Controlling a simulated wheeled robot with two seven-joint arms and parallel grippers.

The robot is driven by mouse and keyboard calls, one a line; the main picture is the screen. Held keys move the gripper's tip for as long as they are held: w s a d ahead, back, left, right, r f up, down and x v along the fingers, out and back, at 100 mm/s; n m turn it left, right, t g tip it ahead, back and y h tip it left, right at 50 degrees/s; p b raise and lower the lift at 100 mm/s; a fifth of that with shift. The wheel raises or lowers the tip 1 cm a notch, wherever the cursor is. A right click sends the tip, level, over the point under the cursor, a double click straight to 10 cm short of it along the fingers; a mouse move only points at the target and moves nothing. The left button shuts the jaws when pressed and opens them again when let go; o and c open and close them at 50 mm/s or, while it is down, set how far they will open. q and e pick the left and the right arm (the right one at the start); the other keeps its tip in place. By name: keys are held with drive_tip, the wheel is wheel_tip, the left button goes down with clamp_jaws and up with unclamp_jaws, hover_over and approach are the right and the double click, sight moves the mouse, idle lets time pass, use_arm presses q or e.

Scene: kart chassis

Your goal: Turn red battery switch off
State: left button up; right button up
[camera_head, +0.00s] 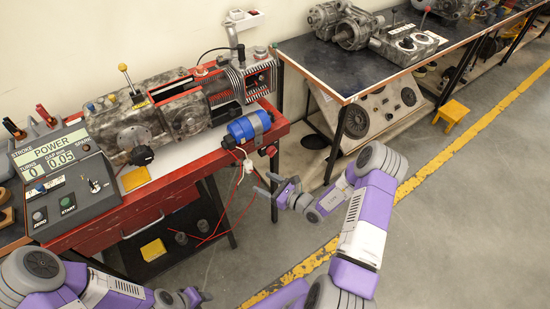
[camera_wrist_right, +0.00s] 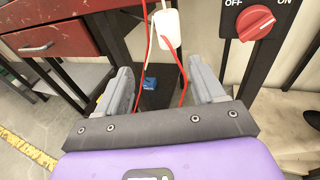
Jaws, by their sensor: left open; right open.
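The red battery switch (camera_wrist_right: 256,22) is a round red knob on a dark plate marked OFF at left and ON at right, at the upper right of the right wrist view. Its white line slants up to the right, toward the ON side. In the head view the switch (camera_head: 271,151) sits at the red bench's front right corner. My right gripper (camera_head: 268,184) is open and empty, just in front of and below the switch. In the right wrist view its fingers (camera_wrist_right: 160,72) are apart, left of the knob. My left gripper (camera_head: 202,296) is open at the bottom.
Red and white cables with a white connector (camera_wrist_right: 167,28) hang near my right fingers. The red bench (camera_head: 180,175) carries an engine, a blue cylinder (camera_head: 249,126) and a control box (camera_head: 68,198). A yellow stool (camera_head: 452,112) stands at right.

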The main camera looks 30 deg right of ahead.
sight(274, 154)
drive_tip(key=w+d+r+m+t+h, duration=0.1)
drive_tip(key=w+d+m+t+h, duration=0.25)
drive_tip(key=d, duration=0.55)
drive_tip(key=w+h+b, duration=0.1)
drive_tip(key=w, duration=0.1)
drive_tip(key=w+g+h+b, duration=0.1)
drive_tip(key=w, duration=0.2)
drive_tip(key=shift+w+a+r+m, duration=0.15)
drive_tip(key=shift+w+m, duration=0.05)
drive_tip(key=shift+m, duration=0.05)
drive_tip(key=shift+c, duration=0.5)
drive_tip(key=c, duration=1)
